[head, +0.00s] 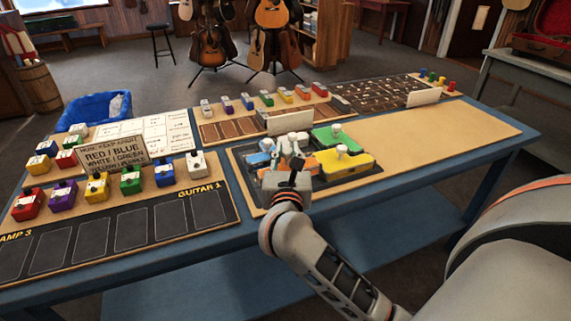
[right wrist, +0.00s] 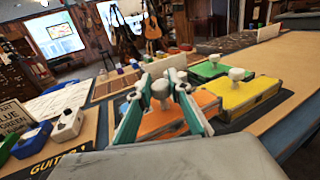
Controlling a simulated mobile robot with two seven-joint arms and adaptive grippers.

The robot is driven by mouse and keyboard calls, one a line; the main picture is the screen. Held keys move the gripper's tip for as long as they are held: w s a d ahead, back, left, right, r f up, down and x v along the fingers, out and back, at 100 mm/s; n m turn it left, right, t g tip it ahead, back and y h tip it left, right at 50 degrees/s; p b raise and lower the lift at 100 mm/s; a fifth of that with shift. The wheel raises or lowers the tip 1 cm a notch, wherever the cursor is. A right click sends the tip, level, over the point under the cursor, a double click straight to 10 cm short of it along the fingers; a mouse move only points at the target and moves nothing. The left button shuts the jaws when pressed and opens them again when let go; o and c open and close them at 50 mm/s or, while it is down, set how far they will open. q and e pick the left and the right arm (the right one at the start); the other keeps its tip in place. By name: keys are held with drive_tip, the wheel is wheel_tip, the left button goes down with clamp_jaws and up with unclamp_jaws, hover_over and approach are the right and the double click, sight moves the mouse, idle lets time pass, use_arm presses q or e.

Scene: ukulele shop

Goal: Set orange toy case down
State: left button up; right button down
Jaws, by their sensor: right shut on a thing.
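The orange toy case (right wrist: 163,123) shows in the right wrist view, with a white knob (right wrist: 160,90) on top. My right gripper (right wrist: 161,84) has its fingers on either side of this knob and is shut on it. In the head view the right gripper (head: 293,150) is over the dark tray (head: 241,166) and hides most of the case. I cannot tell whether the case touches the tray floor. A green case (head: 333,136), a yellow case (head: 345,161) and a blue case (head: 260,158) are in the tray. My left gripper is not in view.
A board of coloured pedals (head: 130,182) lies left of the tray. A row of small pedals on a board (head: 262,112) is behind it, with a white card (head: 290,123) between. A bare tan board (head: 425,135) to the right is clear.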

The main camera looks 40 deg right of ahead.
sight(287, 164)
wheel_tip(287, 164, down, 3)
drive_tip(key=shift+f, duration=0.1)
drive_tip(key=shift+f+b, duration=0.15)
drive_tip(key=shift+b, duration=0.15)
drive_tip(key=shift+f, duration=0.2)
drive_tip(key=c, duration=1.8)
unclamp_jaws()
drive_tip(key=shift+c, duration=0.2)
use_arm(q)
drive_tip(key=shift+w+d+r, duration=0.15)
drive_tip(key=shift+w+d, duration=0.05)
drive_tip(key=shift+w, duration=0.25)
use_arm(e)
drive_tip(key=shift+r, duration=0.1)
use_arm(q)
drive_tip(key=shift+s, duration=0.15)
